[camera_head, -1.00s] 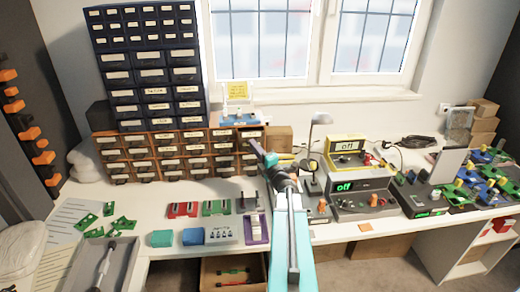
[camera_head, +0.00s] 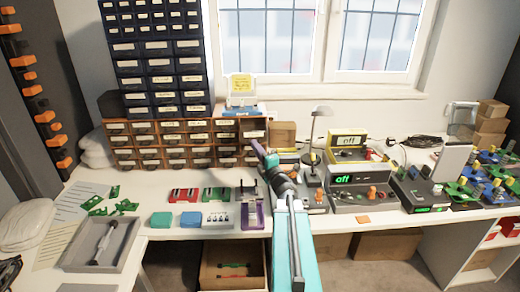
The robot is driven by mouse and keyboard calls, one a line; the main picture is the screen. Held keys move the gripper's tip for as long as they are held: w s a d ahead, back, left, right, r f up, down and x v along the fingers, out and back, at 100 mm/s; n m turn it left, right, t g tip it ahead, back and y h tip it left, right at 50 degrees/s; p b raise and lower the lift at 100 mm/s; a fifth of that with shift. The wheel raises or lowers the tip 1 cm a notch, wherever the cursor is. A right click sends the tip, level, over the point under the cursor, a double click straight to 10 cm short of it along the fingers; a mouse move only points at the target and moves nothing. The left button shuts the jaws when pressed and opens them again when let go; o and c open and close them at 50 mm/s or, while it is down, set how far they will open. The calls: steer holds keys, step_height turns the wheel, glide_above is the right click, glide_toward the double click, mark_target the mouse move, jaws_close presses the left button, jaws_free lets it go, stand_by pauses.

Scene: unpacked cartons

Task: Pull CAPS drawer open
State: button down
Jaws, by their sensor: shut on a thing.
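A low cabinet of orange-brown drawers (camera_head: 188,152) with white labels stands at the back of the white desk, under a dark blue drawer cabinet (camera_head: 162,65). The labels are too small to read, so I cannot tell which drawer is CAPS. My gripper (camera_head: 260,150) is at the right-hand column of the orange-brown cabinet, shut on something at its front. The thing between the fingers is too small to make out, and my gripper and arm hide part of that column. I cannot tell whether any drawer stands out.
A purple stand (camera_head: 252,215) sits left of my arm. A lamp (camera_head: 317,135) and grey devices with green displays (camera_head: 345,180) stand close on the right. A grey tray (camera_head: 75,262) lies front left. An open carton (camera_head: 215,281) is under the desk.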

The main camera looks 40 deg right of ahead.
steer(key=c, duration=2)
jaws_free()
steer(key=shift+a+r, duration=0.1)
steer(key=shift+a, duration=0.05)
steer(key=shift+o, duration=0.5)
steer(key=p+v, duration=0.3)
steer(key=v, duration=0.2)
steer(key=shift+s, duration=0.45)
steer(key=shift+s+p, duration=0.1)
steer(key=shift+p, duration=0.3)
steer(key=shift+s+a+p, duration=0.15)
steer(key=shift+s+p, duration=0.25)
steer(key=shift+p, duration=0.75)
